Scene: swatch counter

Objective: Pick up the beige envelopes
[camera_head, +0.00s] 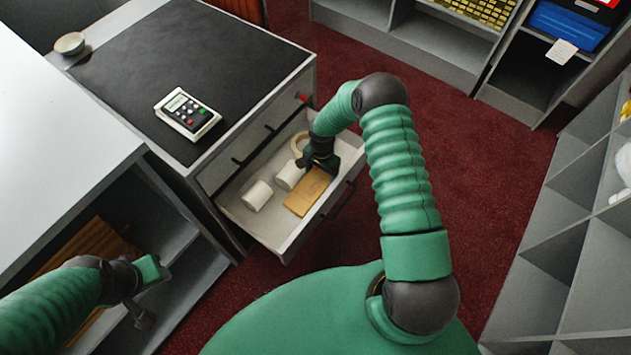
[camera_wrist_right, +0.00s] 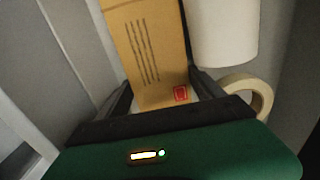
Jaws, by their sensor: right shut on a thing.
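The beige envelopes (camera_head: 306,192) lie in the open drawer, near its front wall. In the right wrist view the top envelope (camera_wrist_right: 146,50) shows dark written lines and a red stamp. My right gripper (camera_head: 322,168) reaches down into the drawer at the envelopes' far end. In the wrist view its two fingers (camera_wrist_right: 163,92) stand on either side of the envelopes' near end and are shut on them. My left gripper (camera_head: 150,285) is at the lower left, beside the open shelf of the white counter; its fingers are too unclear to read.
The open drawer (camera_head: 240,217) also holds two white rolls (camera_head: 257,195) (camera_head: 288,176) and a tape roll (camera_head: 299,144), close to my right gripper. A calculator (camera_head: 188,113) and a small bowl (camera_head: 69,43) sit on the cabinet top. Red carpet (camera_head: 490,170) is clear at right.

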